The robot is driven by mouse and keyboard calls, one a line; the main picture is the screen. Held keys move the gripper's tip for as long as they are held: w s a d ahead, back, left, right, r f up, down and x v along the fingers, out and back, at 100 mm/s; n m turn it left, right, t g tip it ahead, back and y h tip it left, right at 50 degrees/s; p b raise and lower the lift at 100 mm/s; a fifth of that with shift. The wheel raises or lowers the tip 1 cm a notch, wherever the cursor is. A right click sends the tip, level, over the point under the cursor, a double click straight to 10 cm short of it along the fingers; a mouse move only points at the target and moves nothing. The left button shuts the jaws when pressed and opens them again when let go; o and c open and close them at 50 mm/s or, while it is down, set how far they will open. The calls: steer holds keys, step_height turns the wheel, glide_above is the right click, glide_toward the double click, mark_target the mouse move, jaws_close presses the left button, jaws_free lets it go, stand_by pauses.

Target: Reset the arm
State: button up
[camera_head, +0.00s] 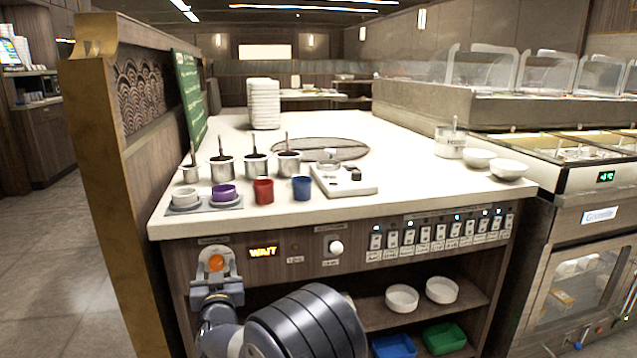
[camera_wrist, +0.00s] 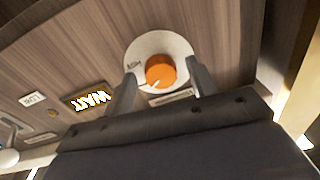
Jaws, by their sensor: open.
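My gripper (camera_head: 215,268) is at the front panel of the counter, low on the left in the head view. In the wrist view its two fingers (camera_wrist: 161,72) stand apart, one on each side of an orange knob (camera_wrist: 160,70) on a round white plate. The orange knob also shows in the head view (camera_head: 216,262). The fingers hold nothing that I can see. Whether a finger touches the knob or its plate I cannot tell. My arm links fill the lower middle of the head view.
A lit WAIT sign (camera_head: 263,252) is right of the knob. On the white counter (camera_head: 225,222) above stand several sauce pots, a red cup (camera_head: 263,190) and a blue cup (camera_head: 302,188). A wooden partition (camera_head: 100,200) rises at the left. Bowls sit on the shelf below.

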stand_by(0.3)
steer(key=r+p+v, duration=0.1)
steer(key=p+v, duration=0.1)
steer(key=v, duration=0.9)
steer(key=x, duration=0.3)
steer(key=b+x, duration=0.1)
steer(key=x, duration=0.7)
steer(key=shift+w+f+b, duration=0.1)
steer(key=shift+f+b, duration=0.2)
steer(key=shift+f, duration=0.05)
steer(key=shift+r+n+p, duration=0.2)
steer(key=shift+n+p, duration=0.9)
steer(key=shift+p, duration=0.05)
steer(key=n+p, duration=0.3)
steer(key=shift+d+n+g+y, duration=0.1)
steer(key=shift+n+g+y, duration=0.2)
steer(key=n+p, duration=0.6)
steer(key=p, duration=0.1)
steer(key=shift+n+g+p, duration=0.3)
steer(key=shift+p, duration=0.05)
steer(key=v, duration=0.7)
steer(key=shift+f, duration=0.2)
steer(key=shift+r, duration=0.1)
